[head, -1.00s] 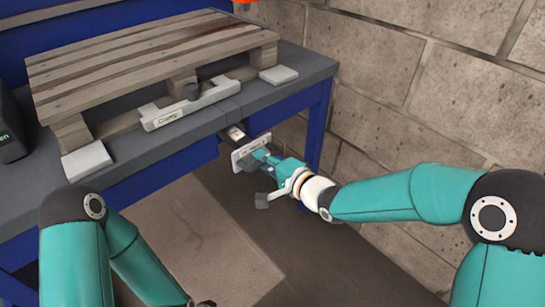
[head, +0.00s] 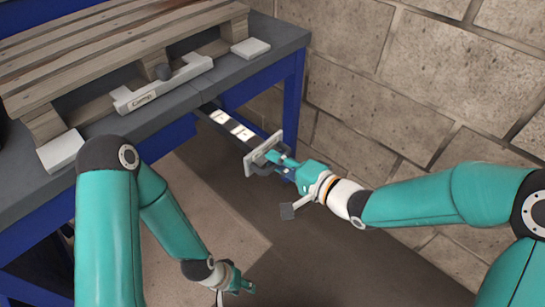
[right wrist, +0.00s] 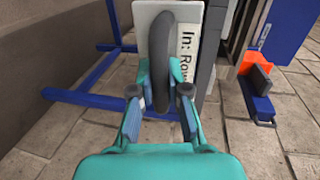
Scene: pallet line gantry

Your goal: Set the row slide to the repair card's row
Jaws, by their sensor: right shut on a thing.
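The row slide (head: 231,124) is a dark bar with white marked bands. It sticks out from under the front of the bench. Its light end plate (head: 262,152) has a dark handle, and in the right wrist view the plate (right wrist: 153,22) bears lettering that reads "In: Row". My right gripper (head: 277,160) is shut on the slide's dark handle (right wrist: 163,60), with a finger on each side of it. The writing on the bands is too small to read. My left gripper (head: 246,287) hangs low, away from the slide, and its finger opening is unclear. I cannot make out a repair card.
A wooden pallet (head: 110,52) lies on the grey bench (head: 150,119). A clamp bar (head: 163,84) with a dark knob sits along the bench's front, between pale blocks. A brick wall (head: 400,90) stands at the right. An orange block (right wrist: 257,68) shows in the right wrist view.

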